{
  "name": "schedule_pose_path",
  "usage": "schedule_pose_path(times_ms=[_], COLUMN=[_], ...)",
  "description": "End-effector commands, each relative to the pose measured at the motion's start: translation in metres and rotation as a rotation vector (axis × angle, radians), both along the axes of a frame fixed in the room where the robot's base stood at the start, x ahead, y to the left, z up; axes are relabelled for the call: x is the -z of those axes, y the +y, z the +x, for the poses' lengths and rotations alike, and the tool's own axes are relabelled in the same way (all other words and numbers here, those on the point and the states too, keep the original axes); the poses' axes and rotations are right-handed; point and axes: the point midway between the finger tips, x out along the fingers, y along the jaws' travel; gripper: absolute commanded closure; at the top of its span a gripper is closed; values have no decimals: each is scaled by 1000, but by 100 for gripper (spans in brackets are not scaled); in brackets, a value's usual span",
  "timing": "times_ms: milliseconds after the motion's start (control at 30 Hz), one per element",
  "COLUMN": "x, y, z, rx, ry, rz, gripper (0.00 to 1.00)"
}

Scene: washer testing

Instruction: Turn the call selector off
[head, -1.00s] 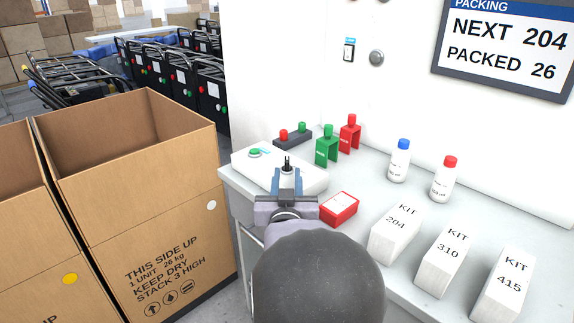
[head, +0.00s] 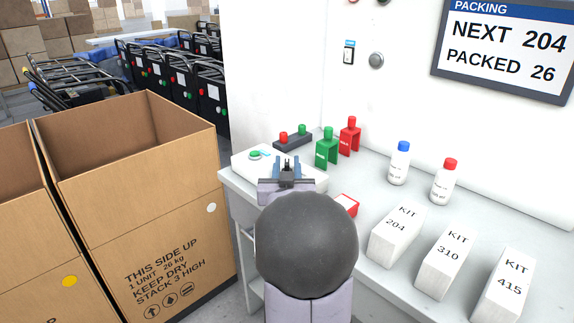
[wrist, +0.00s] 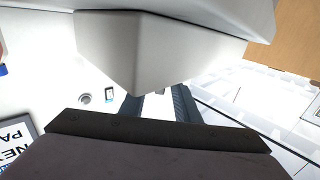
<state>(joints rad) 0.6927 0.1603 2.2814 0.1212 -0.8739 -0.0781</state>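A white control box (head: 245,160) lies on the bench's left end, with a green button (head: 255,155) on its far left. A small dark upright knob (head: 287,162), which looks like the selector, stands on the box's right part. My gripper (head: 287,170) is over the near side of the box, its two blue fingers apart on either side of the knob. I cannot tell whether they touch it. In the wrist view the white box (wrist: 155,45) hides the fingertips, and the fingers (wrist: 158,104) show a gap. The knob's setting cannot be read.
Bottles and white kit boxes (head: 396,235) stand right. A wall switch (head: 349,52) and round knob (head: 376,60) are higher up.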

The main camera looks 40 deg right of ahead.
Motion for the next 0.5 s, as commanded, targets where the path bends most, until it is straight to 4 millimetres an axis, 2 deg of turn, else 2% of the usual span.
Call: schedule_pose_path(times_ms=[67, 100, 200, 500], x=[0, 0, 0, 0], y=[0, 0, 0, 1], z=[0, 0, 0, 0], rx=[0, 0, 0, 5], ry=[0, 0, 0, -1], rz=[0, 0, 0, 0], gripper=[71, 76, 100, 100])
